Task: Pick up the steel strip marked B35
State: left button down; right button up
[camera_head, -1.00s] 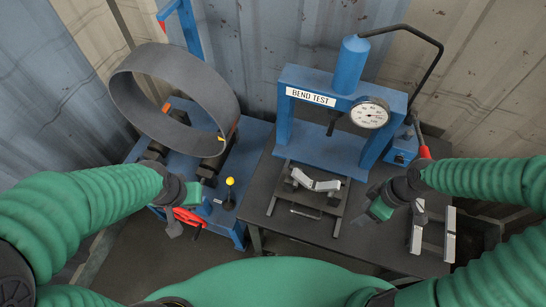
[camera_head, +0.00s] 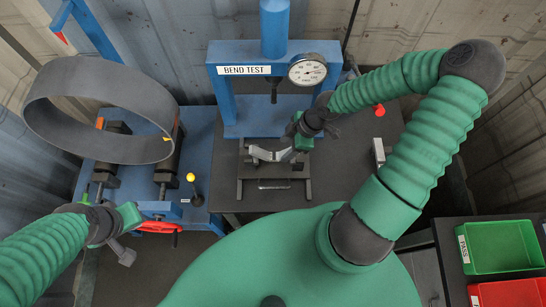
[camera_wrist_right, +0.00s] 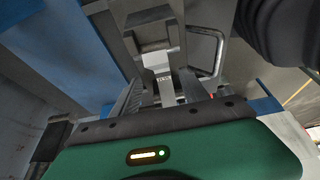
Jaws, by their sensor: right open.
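A bent grey steel strip (camera_head: 268,153) rests across the supports of a dark fixture (camera_head: 242,188) in front of the blue bend press. In the right wrist view, a light strip end with small unreadable lettering (camera_wrist_right: 158,77) lies ahead, between the fingers. My right gripper (camera_head: 297,151) is open at the right end of the bent strip and hides part of it. Its fingers show in the right wrist view (camera_wrist_right: 162,95); contact cannot be told. My left gripper (camera_head: 128,256) hangs at the lower left, away from the strips; its jaws are unclear.
The blue press (camera_head: 223,100) with its gauge (camera_head: 307,70) stands close behind. Another strip (camera_head: 378,152) lies on the dark table, partly behind my right arm. A large grey ring (camera_head: 95,75) sits on rollers at left. Green (camera_head: 500,247) and red (camera_head: 510,293) bins stand lower right.

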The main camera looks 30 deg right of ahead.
aim_at(277, 156)
jog(key=b+x, duration=0.1)
jog(key=x, duration=0.4)
jog(key=shift+a, duration=0.15)
jog(key=shift+w+a, duration=0.15)
jog(key=shift+w, duration=0.05)
jog(key=shift+s, duration=0.1)
grip_shut()
dwell(0.9)
